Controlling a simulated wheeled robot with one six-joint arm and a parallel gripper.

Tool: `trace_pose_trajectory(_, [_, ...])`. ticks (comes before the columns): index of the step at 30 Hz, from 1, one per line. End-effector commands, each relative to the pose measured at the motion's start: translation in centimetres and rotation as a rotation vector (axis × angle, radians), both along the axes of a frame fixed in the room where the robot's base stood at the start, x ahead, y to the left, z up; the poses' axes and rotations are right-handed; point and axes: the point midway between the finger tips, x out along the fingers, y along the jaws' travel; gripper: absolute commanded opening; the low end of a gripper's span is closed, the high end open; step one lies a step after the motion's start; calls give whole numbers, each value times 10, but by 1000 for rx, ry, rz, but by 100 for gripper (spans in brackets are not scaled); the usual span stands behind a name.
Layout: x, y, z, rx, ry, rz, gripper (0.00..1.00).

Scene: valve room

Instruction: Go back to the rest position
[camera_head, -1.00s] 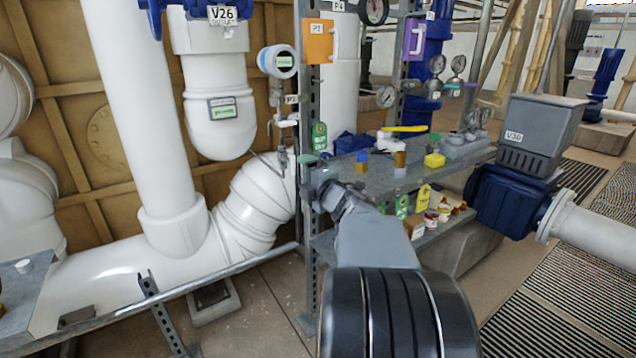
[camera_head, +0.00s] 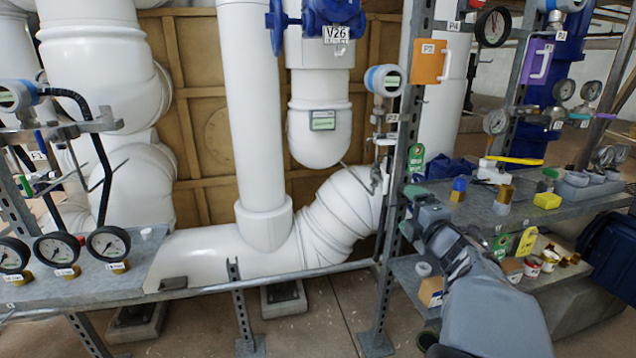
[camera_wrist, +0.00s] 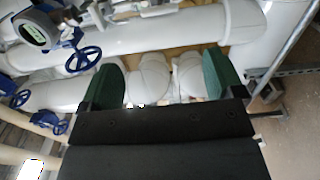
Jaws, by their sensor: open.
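My gripper (camera_wrist: 167,78) is open in the wrist view, its two green-padded fingers wide apart with nothing between them. White pipes show beyond and between the fingers. In the head view my grey arm reaches up from the lower right, and my gripper (camera_head: 412,205) is at its far end, in front of the shelf post.
The upright post (camera_head: 397,150) stands close to my gripper. The shelf carries a yellow block (camera_head: 547,201), a blue-topped brass fitting (camera_head: 458,190) and a yellow-handled valve (camera_head: 514,160). Several gauges (camera_head: 54,248) stand on a left bench. A valve labelled V26 (camera_head: 335,34) hangs above white pipes.

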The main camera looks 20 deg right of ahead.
Motion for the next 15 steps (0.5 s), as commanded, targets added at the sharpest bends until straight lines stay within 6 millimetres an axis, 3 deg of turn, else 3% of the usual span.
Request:
trace_pose_trajectory(4, [1, 1, 5, 11, 0, -7, 87])
trace_pose_trajectory(8, [9, 8, 29, 104, 6, -70, 87])
trace_pose_trajectory(11, [16, 19, 57, 265, 24, -168, 87])
trace_pose_trajectory(15, [15, 51, 84, 587, 105, -336, 87])
